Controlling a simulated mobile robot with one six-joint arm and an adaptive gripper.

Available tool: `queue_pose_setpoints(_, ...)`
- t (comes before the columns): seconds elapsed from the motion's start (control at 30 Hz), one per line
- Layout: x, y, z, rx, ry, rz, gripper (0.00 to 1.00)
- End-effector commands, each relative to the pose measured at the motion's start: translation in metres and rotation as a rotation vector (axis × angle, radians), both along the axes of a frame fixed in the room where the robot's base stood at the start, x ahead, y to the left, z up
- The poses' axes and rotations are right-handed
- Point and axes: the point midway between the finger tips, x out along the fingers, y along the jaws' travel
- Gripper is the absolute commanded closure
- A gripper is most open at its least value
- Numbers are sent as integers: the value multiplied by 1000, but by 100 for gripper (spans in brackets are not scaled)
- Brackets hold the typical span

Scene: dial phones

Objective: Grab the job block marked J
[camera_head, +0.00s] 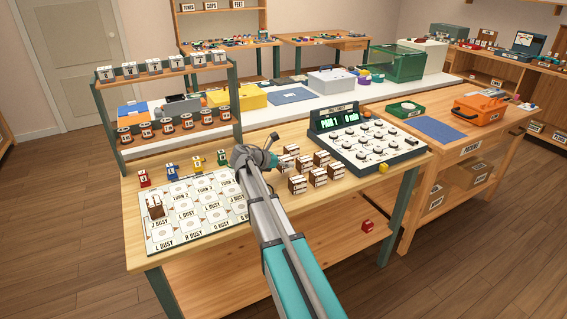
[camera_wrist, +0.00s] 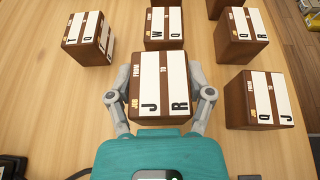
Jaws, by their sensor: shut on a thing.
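My gripper (camera_wrist: 161,88) has its two grey fingers on either side of a brown block with a white top (camera_wrist: 160,70), touching its sides. The block's top reads JOB, FROM and TO, with large letters J and R. Whether it is clear of the table I cannot tell. In the head view my gripper (camera_head: 276,152) is over the table at the left edge of a group of brown blocks (camera_head: 320,176), and the held block is mostly hidden there. Another block (camera_wrist: 258,105) at the right in the wrist view also carries a J, as its second letter.
Other lettered blocks stand close beyond and right: one (camera_wrist: 90,40), one with W (camera_wrist: 164,28), one (camera_wrist: 241,38). A white board (camera_head: 190,215) with BUSY and TURN labels lies left, a brown block (camera_head: 155,208) on it. A dial panel (camera_head: 366,140) stands right.

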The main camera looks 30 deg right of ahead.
Motion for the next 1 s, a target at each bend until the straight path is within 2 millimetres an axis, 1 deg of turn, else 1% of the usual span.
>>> queue_pose_setpoints(0.03, -2, -2, 11, 0, 0, -1, 83)
queue_pose_setpoints(0.5, -35, -35, 66, 0, 0, -2, 83)
queue_pose_setpoints(0.57, -42, -41, 71, 0, 0, -3, 83)
queue_pose_setpoints(0.63, -54, -53, 77, 0, 1, -4, 83)
queue_pose_setpoints(0.8, -75, -76, 90, 0, 0, -3, 83)
queue_pose_setpoints(1.0, -90, -93, 99, 0, 1, -2, 83)
